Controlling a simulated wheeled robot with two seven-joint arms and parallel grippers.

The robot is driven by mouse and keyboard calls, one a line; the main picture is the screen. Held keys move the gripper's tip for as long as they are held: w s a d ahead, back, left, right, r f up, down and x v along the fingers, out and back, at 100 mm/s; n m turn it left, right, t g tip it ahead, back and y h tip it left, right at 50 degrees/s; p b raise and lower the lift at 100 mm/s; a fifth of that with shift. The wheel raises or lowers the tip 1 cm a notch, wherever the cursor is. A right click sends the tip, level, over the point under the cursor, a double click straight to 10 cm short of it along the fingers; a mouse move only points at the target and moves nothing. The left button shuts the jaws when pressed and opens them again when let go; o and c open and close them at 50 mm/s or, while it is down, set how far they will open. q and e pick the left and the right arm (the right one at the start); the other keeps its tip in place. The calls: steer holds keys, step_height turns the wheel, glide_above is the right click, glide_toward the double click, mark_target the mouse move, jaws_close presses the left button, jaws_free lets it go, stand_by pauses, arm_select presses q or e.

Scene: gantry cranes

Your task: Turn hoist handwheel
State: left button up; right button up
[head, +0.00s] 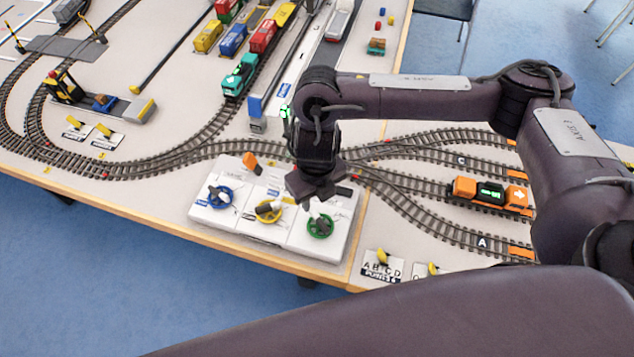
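A white control panel (285,245) at the front edge of the table carries three handwheels with grey-and-white knobs. They are a blue handwheel (213,203), a yellow handwheel (262,217) and a green handwheel (310,232). The labels are too small to read, so I cannot tell which is the hoist wheel. My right gripper (312,198) points down above the panel's back right part, just behind the green handwheel in the picture. It appears apart from the wheels. Its fingers are dark and foreshortened, so their opening is unclear. My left gripper is not in view.
An orange lever (251,163) stands at the panel's back edge. Right of the panel are tracks with an orange-and-black locomotive (489,194) and yellow switch levers (382,256). A teal locomotive (240,75) with wagons stands behind. My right arm covers much of the right side.

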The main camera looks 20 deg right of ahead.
mark_target(318, 216)
steer(key=shift+d+f, duration=0.3)
steer(key=shift+s+a+f+b, duration=0.15)
steer(key=shift+s+f+b, duration=0.1)
steer(key=shift+s+f, duration=0.2)
steer(key=shift+s+a+f+b, duration=0.2)
steer(key=shift+s+f, duration=0.15)
steer(key=shift+f, duration=0.2)
steer(key=f, duration=0.2)
steer(key=w+f, duration=0.1)
steer(key=f, duration=0.1)
steer(key=shift+d+f, duration=0.1)
steer(key=shift+d, duration=0.15)
steer(key=shift+f, duration=0.15)
steer(key=shift+s+a, duration=0.1)
steer(key=shift+s, duration=0.1)
steer(key=shift+w, duration=0.1)
jaws_close()
